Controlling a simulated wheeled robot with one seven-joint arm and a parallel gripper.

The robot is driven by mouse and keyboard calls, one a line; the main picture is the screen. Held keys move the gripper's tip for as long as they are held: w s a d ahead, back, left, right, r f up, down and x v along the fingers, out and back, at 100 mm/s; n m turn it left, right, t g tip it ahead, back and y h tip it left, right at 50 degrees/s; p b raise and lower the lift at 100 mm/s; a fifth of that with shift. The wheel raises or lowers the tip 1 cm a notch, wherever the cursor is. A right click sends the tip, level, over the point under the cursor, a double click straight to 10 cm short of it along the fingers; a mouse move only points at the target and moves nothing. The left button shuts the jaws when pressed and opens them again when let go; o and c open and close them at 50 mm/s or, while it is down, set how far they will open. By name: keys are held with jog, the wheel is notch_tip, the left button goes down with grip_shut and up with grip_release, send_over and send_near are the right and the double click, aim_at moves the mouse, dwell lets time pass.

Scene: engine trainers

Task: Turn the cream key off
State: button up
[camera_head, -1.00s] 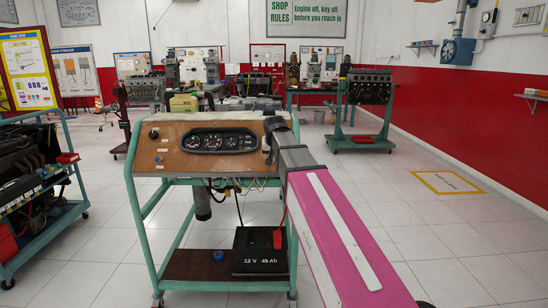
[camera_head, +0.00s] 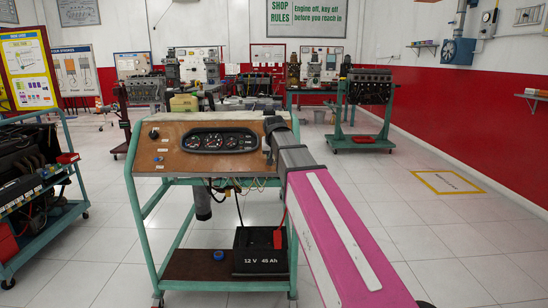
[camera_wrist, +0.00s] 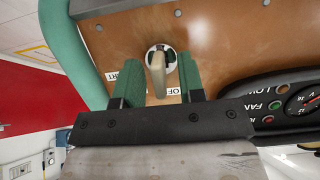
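In the wrist view the cream key (camera_wrist: 157,76) sits in a round silver ignition switch (camera_wrist: 168,54) on the brown panel. Its bow points toward the gripper. My gripper (camera_wrist: 158,66) is open, with one green-padded finger on each side of the key and a visible gap on both sides. White labels beside the switch are partly covered by the fingers; "OF" (camera_wrist: 173,91) and "RT" can be read. In the head view my gripper (camera_head: 268,138) is at the right end of the instrument panel (camera_head: 170,160), and the key is hidden behind it.
A gauge cluster (camera_head: 219,141) is left of the gripper. The teal stand frame (camera_head: 139,230) carries the panel, with a black battery (camera_head: 260,252) on its lower shelf. Another engine stand (camera_head: 35,215) is at left.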

jog(key=v, duration=1)
jog(key=shift+s+r, duration=0.2)
jog(key=shift+r, duration=0.2)
